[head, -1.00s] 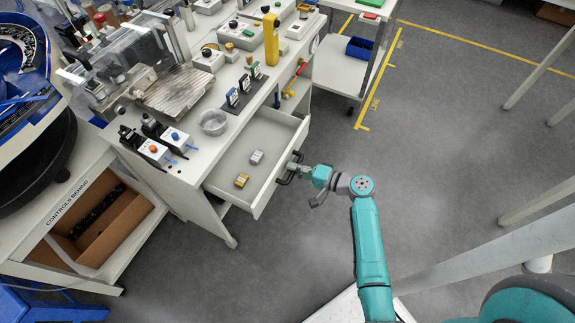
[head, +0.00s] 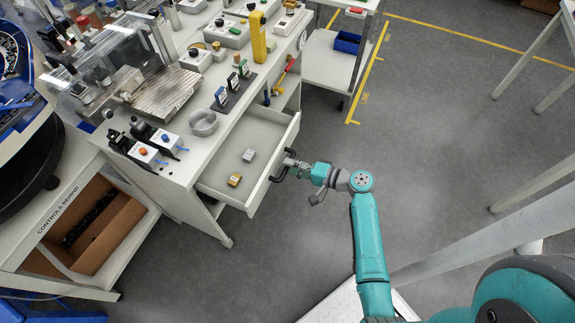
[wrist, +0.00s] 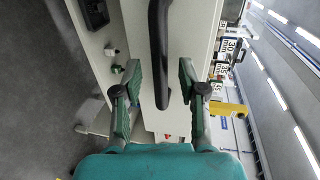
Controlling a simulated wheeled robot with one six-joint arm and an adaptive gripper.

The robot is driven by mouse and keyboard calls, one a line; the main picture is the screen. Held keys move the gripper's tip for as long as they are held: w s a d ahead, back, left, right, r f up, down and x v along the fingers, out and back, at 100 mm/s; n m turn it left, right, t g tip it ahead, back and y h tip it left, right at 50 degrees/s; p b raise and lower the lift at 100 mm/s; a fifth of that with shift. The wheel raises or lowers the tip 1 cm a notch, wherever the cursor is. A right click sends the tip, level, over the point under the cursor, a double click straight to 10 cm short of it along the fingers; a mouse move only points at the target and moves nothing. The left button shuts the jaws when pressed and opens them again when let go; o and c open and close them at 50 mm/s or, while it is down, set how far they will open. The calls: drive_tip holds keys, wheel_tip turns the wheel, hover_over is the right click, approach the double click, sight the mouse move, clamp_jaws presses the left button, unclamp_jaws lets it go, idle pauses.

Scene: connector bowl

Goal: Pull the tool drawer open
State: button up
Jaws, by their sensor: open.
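The tool drawer (head: 258,130) stands pulled out from the white workbench, its inside showing in the head view. A gold block (head: 235,180) and a grey block (head: 249,155) lie in it. Its dark bar handle (head: 277,176) is on the front panel; the handle also shows in the wrist view (wrist: 159,45). My gripper (head: 292,161) is at the drawer front, just right of the handle. In the wrist view its fingers are spread, one on each side of the handle, with gaps visible. Whether the handle is still within fingertip depth is unclear.
The bench top carries a grey bowl (head: 203,122), switch boxes (head: 161,143) and a yellow device (head: 258,37). A cardboard box (head: 95,225) sits on the lower shelf at left. Grey floor right of the drawer is clear; white table legs stand farther right.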

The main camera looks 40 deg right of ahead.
drive_tip(key=v, duration=1)
idle(0.3)
drive_tip(key=s+a+f+g+h, duration=0.2)
drive_tip(key=s+a+f+h, duration=0.25)
drive_tip(key=a+f, duration=0.4)
drive_tip(key=s+a+r+n+g+h, duration=0.1)
drive_tip(key=s+a+n+h, duration=0.3)
drive_tip(key=s, duration=0.6)
drive_tip(key=s+a+r+n+t, duration=0.2)
drive_tip(key=s+r+n, duration=0.2)
drive_tip(key=r, duration=0.7)
drive_tip(key=s+a+r+n+t, duration=0.2)
drive_tip(key=s+r+n, duration=0.2)
drive_tip(key=s+r, duration=0.4)
wheel_tip(320, 180, up, 3)
drive_tip(key=shift+s+r+y, duration=0.15)
drive_tip(key=shift+s+y, duration=0.05)
drive_tip(key=shift+y, duration=0.15)
